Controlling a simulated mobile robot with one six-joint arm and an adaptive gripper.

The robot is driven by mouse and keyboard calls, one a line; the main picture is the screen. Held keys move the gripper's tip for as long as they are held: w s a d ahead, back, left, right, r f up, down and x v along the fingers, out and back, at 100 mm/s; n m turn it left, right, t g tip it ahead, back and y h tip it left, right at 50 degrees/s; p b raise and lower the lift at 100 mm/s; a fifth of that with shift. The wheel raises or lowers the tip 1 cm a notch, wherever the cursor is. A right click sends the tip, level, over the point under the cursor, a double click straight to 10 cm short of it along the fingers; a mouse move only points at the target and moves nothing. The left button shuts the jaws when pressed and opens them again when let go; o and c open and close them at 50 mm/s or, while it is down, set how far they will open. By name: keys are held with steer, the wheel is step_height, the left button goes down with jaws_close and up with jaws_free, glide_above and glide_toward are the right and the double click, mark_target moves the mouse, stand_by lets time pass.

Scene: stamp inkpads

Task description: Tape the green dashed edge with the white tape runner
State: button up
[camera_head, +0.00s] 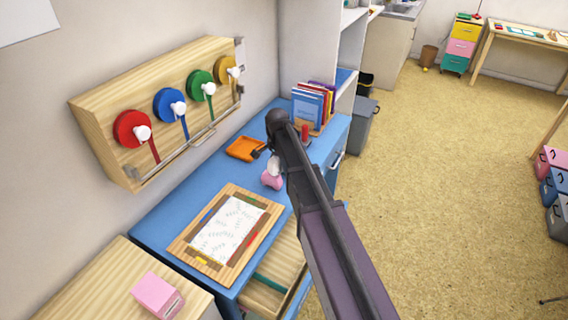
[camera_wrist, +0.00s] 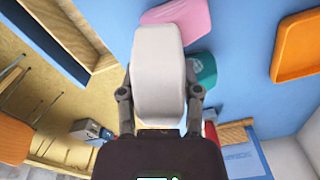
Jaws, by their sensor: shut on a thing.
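My gripper (camera_wrist: 160,94) is shut on the white tape runner (camera_wrist: 158,58), with one finger on each side of it. In the head view the white runner (camera_head: 274,166) shows small beside my arm, above the blue desk. A pink runner (camera_wrist: 181,18) and a green one (camera_wrist: 202,70) lie on the desk close by; the pink one also shows in the head view (camera_head: 271,181). The paper (camera_head: 228,229) lies on a wooden board (camera_head: 183,246) left of and nearer than my gripper. Its coloured edge marks are small, and I cannot clearly make out the green dashed edge.
An orange tray (camera_head: 244,148) lies on the blue desk (camera_head: 165,222) behind the board. Books (camera_head: 309,103) stand at the desk's far end. An open drawer (camera_head: 275,277) juts out at the front. A wall rack (camera_head: 120,110) holds several coloured tape rolls. A pink box (camera_head: 157,294) sits front left.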

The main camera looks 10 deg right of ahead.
steer(key=a+n, duration=0.1)
steer(key=n, duration=0.1)
steer(key=a+r+n+p, duration=0.1)
steer(key=a+n, duration=0.1)
steer(key=shift+s+a, duration=0.1)
steer(key=shift+a, duration=0.15)
steer(key=s+a+r+n+p, duration=0.1)
steer(key=a+r+n+p, duration=0.1)
steer(key=a+n, duration=0.5)
steer(key=s+a+r+n+p, duration=0.1)
steer(key=a+r+n+p, duration=0.1)
steer(key=a+n, duration=0.5)
steer(key=shift+s+a+n, duration=0.3)
steer(key=shift+s+n, duration=0.05)
steer(key=shift+n, duration=1.65)
steer(key=shift+f, duration=0.2)
steer(key=shift+f+b, duration=2.3)
steer(key=shift+b, duration=0.3)
steer(key=shift+f+b, duration=2.75)
steer(key=shift+f+b, duration=0.75)
